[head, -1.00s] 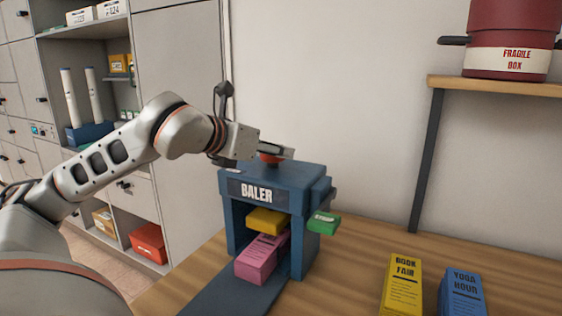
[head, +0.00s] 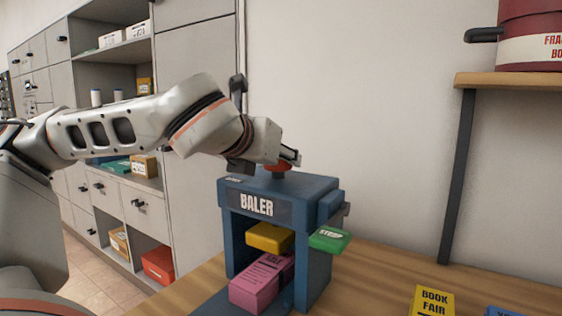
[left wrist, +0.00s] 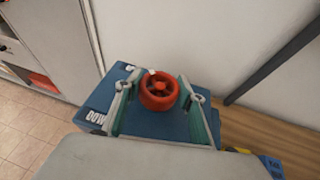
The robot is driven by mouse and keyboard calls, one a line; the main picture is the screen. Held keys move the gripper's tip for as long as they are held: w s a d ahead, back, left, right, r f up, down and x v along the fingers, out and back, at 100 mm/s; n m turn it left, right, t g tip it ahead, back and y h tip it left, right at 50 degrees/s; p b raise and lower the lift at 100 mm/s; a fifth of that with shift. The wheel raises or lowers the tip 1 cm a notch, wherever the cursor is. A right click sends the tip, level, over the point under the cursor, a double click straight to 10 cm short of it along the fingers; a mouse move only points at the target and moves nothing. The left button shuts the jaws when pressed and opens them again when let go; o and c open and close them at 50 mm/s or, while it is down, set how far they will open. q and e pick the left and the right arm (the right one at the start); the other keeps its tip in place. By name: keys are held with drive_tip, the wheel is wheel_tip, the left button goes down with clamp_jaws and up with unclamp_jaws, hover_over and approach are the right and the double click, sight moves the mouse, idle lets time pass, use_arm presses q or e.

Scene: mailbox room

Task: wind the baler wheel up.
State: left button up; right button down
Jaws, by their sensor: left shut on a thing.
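The blue baler (head: 322,238) stands on the wooden table, with its name on the front. Its red wheel (head: 278,170) sits on top. My left gripper (head: 284,158) is shut on the wheel from above; in the left wrist view the wheel (left wrist: 159,90) lies between both fingers, with a pale mark on its rim. A yellow plate (head: 270,237) is inside the baler, just above a pink bundle (head: 256,284). A green "STOP" tab (head: 329,239) sticks out on the right side. Lettering reading "DOW" (left wrist: 97,117) shows on the baler top. My right gripper is not in view.
A yellow "BOOK FAIR" box (head: 434,301) and a blue box (head: 503,311) stand on the table at right. A wall shelf (head: 510,79) holds a dark red box (head: 530,35). Grey cabinets (head: 194,110) stand behind my left arm.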

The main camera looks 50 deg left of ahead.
use_arm(q)
drive_tip(key=shift+f, duration=0.1)
drive_tip(key=o, duration=1.1)
drive_tip(key=shift+o, duration=0.2)
drive_tip(key=v, duration=0.6)
drive_tip(key=shift+r, duration=0.25)
drive_tip(key=shift+s+d+r, duration=0.2)
drive_tip(key=shift+s+d, duration=0.15)
drive_tip(key=shift+s, duration=0.25)
